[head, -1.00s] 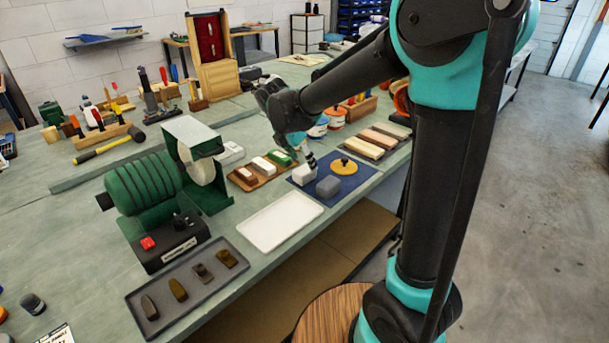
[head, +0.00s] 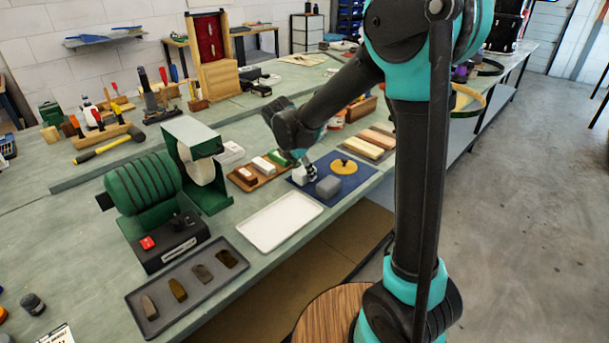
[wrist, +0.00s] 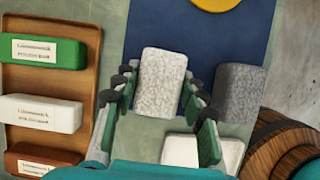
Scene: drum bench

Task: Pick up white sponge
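The white speckled sponge (wrist: 162,82) lies on the blue mat (wrist: 220,38), between my gripper's fingers in the wrist view. My gripper (wrist: 159,84) is open, one finger along each long side of the sponge; a small gap shows at the left finger. In the head view, my gripper (head: 307,168) points down over the white sponge (head: 298,177) and hides part of it. A grey sponge (wrist: 239,92) lies just right of my right finger; it also shows in the head view (head: 328,187).
A wooden tray (wrist: 88,40) with green, white and brown bars lies to the left. A white tray (head: 280,221) is in front. A yellow disc (head: 343,167) lies on the mat. A green grinder (head: 145,185) stands further left. The bench edge is close on the right.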

